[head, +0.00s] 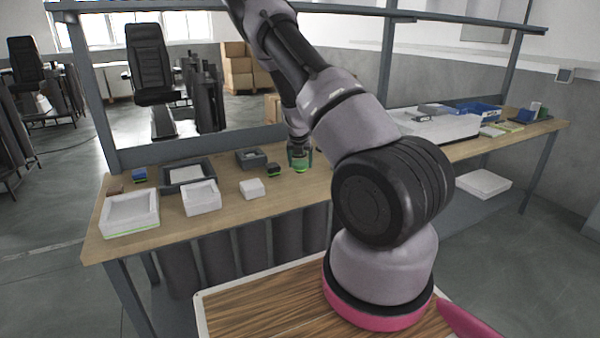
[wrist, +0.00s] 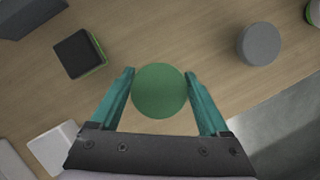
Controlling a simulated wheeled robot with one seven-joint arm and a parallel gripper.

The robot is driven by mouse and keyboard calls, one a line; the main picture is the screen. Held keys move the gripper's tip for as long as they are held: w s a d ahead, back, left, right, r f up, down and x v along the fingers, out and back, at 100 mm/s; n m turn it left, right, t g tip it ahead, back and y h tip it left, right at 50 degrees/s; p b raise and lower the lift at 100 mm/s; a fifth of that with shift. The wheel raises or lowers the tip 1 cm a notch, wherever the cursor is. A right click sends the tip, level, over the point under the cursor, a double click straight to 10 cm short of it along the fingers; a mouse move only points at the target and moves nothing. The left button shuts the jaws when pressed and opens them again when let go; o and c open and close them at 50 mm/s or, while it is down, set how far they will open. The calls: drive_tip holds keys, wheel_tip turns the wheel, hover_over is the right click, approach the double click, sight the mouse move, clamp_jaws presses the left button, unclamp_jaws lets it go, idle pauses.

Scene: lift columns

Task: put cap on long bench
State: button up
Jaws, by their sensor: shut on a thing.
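A round green cap (wrist: 159,91) sits between the fingertips of my gripper (wrist: 159,85) in the wrist view. The teal fingers are shut on its two sides. In the head view my gripper (head: 299,158) is low over the long wooden bench (head: 232,208), around the middle of its length. The cap is small and partly hidden by the fingers there. I cannot tell whether it touches the bench top. The wood of the bench (wrist: 190,40) also shows beneath the cap in the wrist view.
A black block with green edges (wrist: 80,53) and a grey cylinder (wrist: 260,44) stand near my gripper. A white block (head: 252,188), white trays (head: 130,215) and dark trays (head: 187,176) stand to the left. Bare wood lies around the cap.

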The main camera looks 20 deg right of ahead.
sight(301, 170)
drive_tip(key=shift+f, duration=1.9)
drive_tip(key=o, duration=1.6)
drive_tip(key=shift+c, duration=0.2)
drive_tip(key=s+a+r+n+t+y, duration=0.15)
drive_tip(key=s+a+r+n, duration=0.45)
drive_tip(key=r, duration=0.6)
drive_tip(key=s+a+r+n+y, duration=0.2)
drive_tip(key=s+a+r+n, duration=0.35)
drive_tip(key=r, duration=0.55)
drive_tip(key=s+a+r+n+y, duration=0.2)
drive_tip(key=s+a+r+n, duration=0.2)
drive_tip(key=s+r+n, duration=0.6)
drive_tip(key=s+a+r+n+t, duration=0.1)
drive_tip(key=s+r+n, duration=0.4)
drive_tip(key=s+n, duration=0.3)
drive_tip(key=s+a+r+n+h, duration=0.1)
drive_tip(key=s+a+r+n, duration=0.1)
drive_tip(key=s+r+n, duration=0.3)
drive_tip(key=s+n, duration=0.3)
drive_tip(key=shift+t, duration=0.35)
